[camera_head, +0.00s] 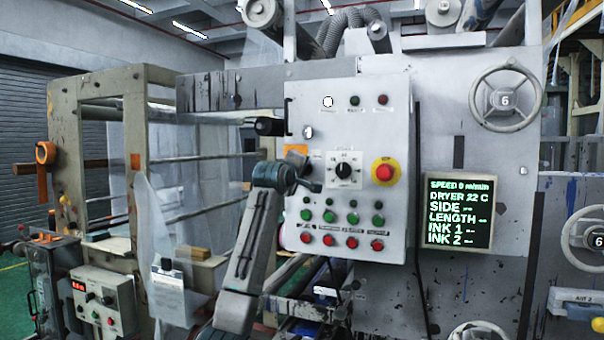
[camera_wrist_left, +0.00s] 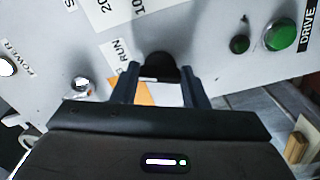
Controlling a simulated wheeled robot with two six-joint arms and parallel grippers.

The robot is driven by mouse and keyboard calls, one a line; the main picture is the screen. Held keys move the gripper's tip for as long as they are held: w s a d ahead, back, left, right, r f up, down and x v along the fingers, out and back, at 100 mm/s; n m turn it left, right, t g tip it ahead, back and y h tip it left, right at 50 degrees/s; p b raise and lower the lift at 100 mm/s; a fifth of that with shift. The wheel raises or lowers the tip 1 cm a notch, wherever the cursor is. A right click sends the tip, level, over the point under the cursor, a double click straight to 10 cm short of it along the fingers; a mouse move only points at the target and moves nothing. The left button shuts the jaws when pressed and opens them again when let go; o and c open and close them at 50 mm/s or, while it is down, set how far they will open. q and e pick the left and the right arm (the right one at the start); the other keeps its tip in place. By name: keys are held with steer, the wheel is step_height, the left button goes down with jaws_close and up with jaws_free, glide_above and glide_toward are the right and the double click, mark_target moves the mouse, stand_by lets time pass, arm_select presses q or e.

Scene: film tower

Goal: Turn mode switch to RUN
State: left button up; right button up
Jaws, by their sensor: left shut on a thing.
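The grey control panel (camera_head: 300,90) faces me in the head view. The mode switch is a black knob (camera_wrist_left: 158,68) in the left wrist view, with a RUN label (camera_wrist_left: 118,50) beside it. My left gripper (camera_wrist_left: 160,88) is shut on this knob, one finger on each side. In the head view my left gripper (camera_head: 309,182) is at the left part of the panel, left of a black dial (camera_head: 344,171), and covers most of the switch. The exact pointing of the knob cannot be told. My right gripper is not in view.
A red emergency button on yellow (camera_head: 384,171) sits right of the dial. Green buttons (camera_head: 352,218) and red buttons (camera_head: 352,243) line the lower panel. A display (camera_head: 459,212) reads speed 0. An orange patch (camera_head: 296,150) is just above my gripper.

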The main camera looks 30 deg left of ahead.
arm_select(q)
steer(key=shift+f+m, duration=0.15)
steer(key=shift+m, duration=2.05)
steer(key=o, duration=1)
steer(key=b+v, duration=0.6)
steer(key=v, duration=0.4)
steer(key=shift+s, duration=0.35)
